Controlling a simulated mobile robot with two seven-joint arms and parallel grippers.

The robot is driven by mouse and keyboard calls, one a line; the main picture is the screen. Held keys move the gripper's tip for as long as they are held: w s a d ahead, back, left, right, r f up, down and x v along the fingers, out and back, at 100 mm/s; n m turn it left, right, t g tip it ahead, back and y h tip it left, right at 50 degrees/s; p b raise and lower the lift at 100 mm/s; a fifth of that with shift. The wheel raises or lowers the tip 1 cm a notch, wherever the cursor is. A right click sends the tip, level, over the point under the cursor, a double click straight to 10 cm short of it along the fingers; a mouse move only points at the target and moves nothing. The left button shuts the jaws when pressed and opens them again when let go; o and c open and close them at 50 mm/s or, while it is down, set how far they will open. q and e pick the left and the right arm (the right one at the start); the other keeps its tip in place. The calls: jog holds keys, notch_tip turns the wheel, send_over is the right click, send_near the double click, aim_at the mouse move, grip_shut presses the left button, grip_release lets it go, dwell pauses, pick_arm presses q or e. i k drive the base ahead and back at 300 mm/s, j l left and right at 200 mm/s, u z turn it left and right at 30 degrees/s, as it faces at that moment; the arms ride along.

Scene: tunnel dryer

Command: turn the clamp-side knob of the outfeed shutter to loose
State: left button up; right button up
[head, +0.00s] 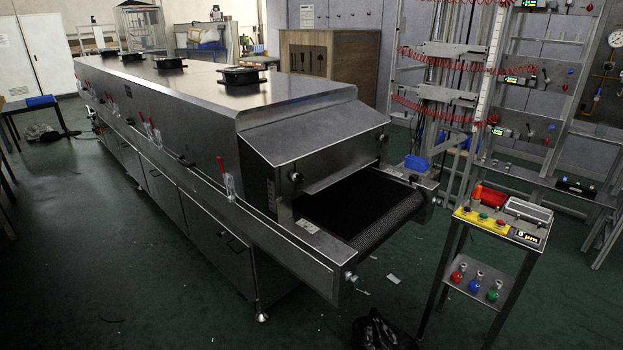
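The tunnel dryer (190,105) is a long steel housing running from the back left to the centre. Its near end has a sloped hood over the outfeed, with a steel shutter plate (345,172) below it. A small dark round knob (296,177) sits at the shutter's left edge, on the side with the red-handled clamps (223,172). Another dark knob (384,138) sits at the right edge. Both are too small to tell whether they are tight or loose. Neither of my grippers is in view.
A dark conveyor belt (395,218) sticks out below the shutter. A stand (495,225) with coloured buttons and small flasks is at the right. A black bag (380,332) lies on the floor in front. Green floor at the left is mostly clear.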

aim_at(299, 179)
jog(key=i+l+u, duration=0.1)
jog(key=l, duration=0.25)
jog(key=i+l, duration=0.2)
jog(key=l, duration=0.2)
jog(key=i+l+u, duration=0.15)
jog(key=l, duration=0.2)
jog(key=i+l, duration=0.15)
jog(key=l, duration=0.25)
jog(key=i+l+u, duration=0.15)
jog(key=l, duration=0.25)
jog(key=i+l, duration=0.1)
jog(key=l, duration=0.3)
jog(key=i+l+u, duration=0.15)
jog(key=l, duration=0.25)
jog(key=k, duration=0.05)
